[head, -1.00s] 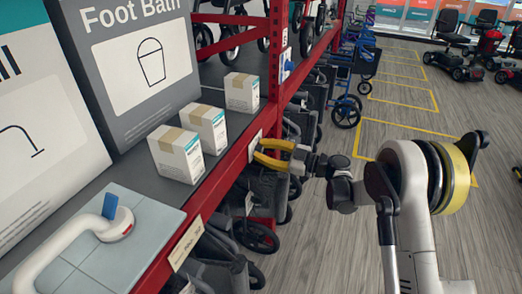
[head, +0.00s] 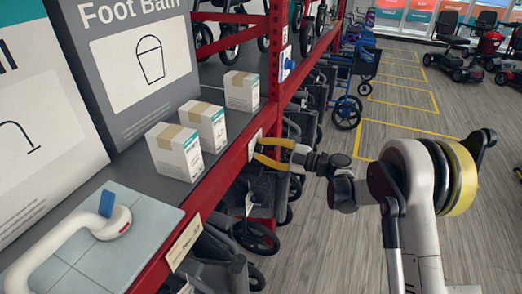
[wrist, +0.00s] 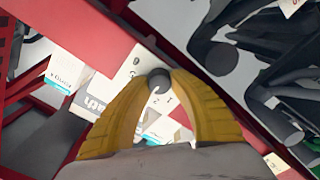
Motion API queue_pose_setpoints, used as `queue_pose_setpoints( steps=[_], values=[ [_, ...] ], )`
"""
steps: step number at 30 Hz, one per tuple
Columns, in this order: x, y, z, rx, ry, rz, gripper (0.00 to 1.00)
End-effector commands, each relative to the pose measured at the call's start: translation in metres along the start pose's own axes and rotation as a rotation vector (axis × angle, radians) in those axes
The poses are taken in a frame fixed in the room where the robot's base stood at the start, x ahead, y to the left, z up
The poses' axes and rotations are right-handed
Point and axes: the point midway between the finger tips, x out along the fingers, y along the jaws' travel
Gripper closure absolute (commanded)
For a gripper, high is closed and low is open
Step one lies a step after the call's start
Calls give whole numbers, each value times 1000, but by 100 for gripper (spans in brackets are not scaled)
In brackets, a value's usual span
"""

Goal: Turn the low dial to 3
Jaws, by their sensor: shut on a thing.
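The low dial is a dark grey round knob (wrist: 158,80) on a white plate (wrist: 136,64) with printed figures, in the wrist view. The plate also shows in the head view (head: 253,146), on the red shelf upright's lower part. My gripper (wrist: 160,76) has its yellow fingertips closed on the knob, one on each side. In the head view my gripper (head: 258,149) reaches the plate from the right. The fingers hide part of the markings, and I cannot read which figure the dial points to.
A blue knob (head: 288,65) sits on another plate higher up the red upright (head: 277,50). Small white boxes (head: 205,125) and a white grab bar (head: 60,240) are on the shelf at left. Wheeled walkers (head: 255,235) stand below. The floor (head: 330,250) at right is open.

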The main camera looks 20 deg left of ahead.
Motion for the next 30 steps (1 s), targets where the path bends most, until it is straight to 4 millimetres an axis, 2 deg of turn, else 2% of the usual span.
queue_pose_setpoints(
  steps=[16,17,18,19,30],
  values=[
    [1,0,0,-35,0,0,100],
    [1,0,0,-35,0,0,71],
    [1,0,0,-35,0,0,58],
    [0,0,0,-35,0,0,50],
    [-4,0,0,-34,-1,1,50]
  ],
)
